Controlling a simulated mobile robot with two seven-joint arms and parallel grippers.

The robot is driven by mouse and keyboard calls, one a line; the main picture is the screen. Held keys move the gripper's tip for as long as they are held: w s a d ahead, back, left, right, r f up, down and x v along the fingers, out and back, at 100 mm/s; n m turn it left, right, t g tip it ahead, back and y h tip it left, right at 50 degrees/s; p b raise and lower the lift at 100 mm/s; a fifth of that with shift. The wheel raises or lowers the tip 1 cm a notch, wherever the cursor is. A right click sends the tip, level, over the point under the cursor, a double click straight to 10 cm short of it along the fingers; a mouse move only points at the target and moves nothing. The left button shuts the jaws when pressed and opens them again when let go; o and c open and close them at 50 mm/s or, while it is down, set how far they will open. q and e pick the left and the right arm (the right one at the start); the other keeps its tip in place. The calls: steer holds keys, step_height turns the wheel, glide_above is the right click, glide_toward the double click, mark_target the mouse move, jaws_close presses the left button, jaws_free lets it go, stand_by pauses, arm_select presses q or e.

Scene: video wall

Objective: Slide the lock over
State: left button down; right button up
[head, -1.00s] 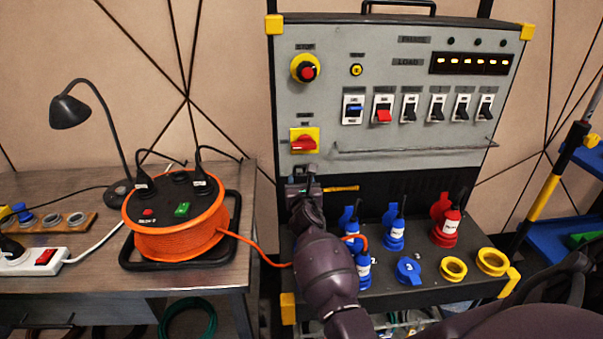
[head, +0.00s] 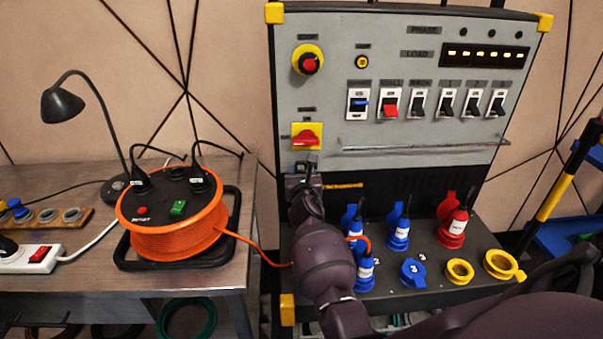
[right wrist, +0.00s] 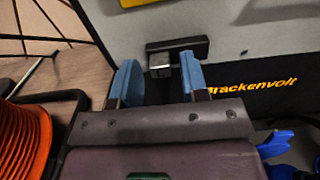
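The lock shows best in the right wrist view as a dark horizontal bar (right wrist: 178,48) with a small metallic block (right wrist: 160,66) below its left part. It is on the grey panel just above the black lower strip. My right gripper (right wrist: 158,75) is open, its two blue-padded fingers pointing at the panel. The block lies between the fingertips, nearer the right finger; I cannot tell whether they touch. In the head view my right gripper (head: 304,180) is at the panel's lower left and mostly hides the lock. My left gripper is in neither view.
A red rotary switch (head: 306,138) sits above the lock. A thin rail (head: 420,146) runs to its right. Blue plugs (head: 398,236) and a red plug (head: 453,228) stand on the ledge below. An orange cable reel (head: 172,240) on the left table has its cable running behind my right arm.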

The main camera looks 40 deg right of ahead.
jaws_close()
steer(key=shift+s+d, duration=0.1)
steer(key=shift+d, duration=0.1)
steer(key=s+d, duration=0.1)
steer(key=s+d+p, duration=0.1)
steer(key=d, duration=0.1)
steer(key=shift+c, duration=1)
jaws_free()
steer(key=o, duration=0.4)
steer(key=shift+d, duration=0.15)
steer(key=shift+c, duration=0.2)
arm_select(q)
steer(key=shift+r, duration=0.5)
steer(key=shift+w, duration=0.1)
